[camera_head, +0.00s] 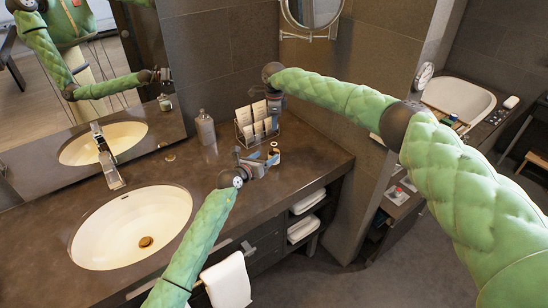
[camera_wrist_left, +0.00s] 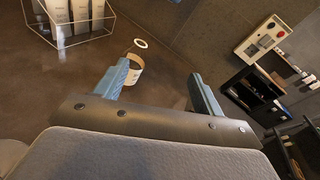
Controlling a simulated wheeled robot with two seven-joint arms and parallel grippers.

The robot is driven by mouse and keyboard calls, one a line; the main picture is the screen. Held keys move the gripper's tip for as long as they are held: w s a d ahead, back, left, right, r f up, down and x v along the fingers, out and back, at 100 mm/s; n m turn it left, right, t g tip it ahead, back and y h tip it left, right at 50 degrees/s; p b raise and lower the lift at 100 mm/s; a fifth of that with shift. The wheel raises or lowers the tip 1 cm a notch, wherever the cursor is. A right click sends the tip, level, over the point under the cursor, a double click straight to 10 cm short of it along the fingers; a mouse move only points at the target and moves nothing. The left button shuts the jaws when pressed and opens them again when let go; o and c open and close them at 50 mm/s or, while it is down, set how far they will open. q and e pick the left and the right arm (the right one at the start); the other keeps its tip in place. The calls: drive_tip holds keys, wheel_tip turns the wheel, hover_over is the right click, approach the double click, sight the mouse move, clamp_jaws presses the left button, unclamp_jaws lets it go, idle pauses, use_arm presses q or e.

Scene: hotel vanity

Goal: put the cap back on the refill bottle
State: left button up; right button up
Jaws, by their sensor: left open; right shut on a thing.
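A small container with a pale ring-shaped top and a beige band (camera_head: 274,154) stands on the dark counter; it looks like the refill bottle. In the left wrist view its band (camera_wrist_left: 135,72) shows beyond the left finger, which partly covers it. My left gripper (camera_head: 262,164) is open, low over the counter beside it; its blue fingers also show in the left wrist view (camera_wrist_left: 160,78). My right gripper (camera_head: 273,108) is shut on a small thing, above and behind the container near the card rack. The held thing is too small to make out, and no cap can be told for sure.
A wire rack of cards (camera_head: 254,124) stands close behind the grippers. A grey bottle (camera_head: 205,130) stands by the mirror. A small round item (camera_head: 170,157) lies near the sink (camera_head: 132,225). The counter (camera_head: 205,172) between sink and rack is mostly clear.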

sight(276, 150)
use_arm(q)
drive_tip(key=w+f+m+g+y, duration=0.1)
drive_tip(key=w, duration=0.1)
drive_tip(key=w+a+f+m+g+y, duration=0.1)
drive_tip(key=f, duration=0.1)
drive_tip(key=shift+w+a+m, duration=0.15)
drive_tip(key=shift+w+m, duration=0.2)
drive_tip(key=shift+m, duration=0.05)
use_arm(e)
drive_tip(key=shift+w+a+r, duration=0.1)
drive_tip(key=shift+a+r, duration=0.05)
use_arm(q)
drive_tip(key=shift+r, duration=0.1)
drive_tip(key=x, duration=1.2)
drive_tip(key=shift+s, duration=0.1)
drive_tip(key=shift+c, duration=0.2)
drive_tip(key=c, duration=1.4)
drive_tip(key=shift+c, duration=0.2)
use_arm(e)
drive_tip(key=shift+f, duration=2.45)
drive_tip(key=shift+f, duration=0.15)
drive_tip(key=shift+f, duration=0.75)
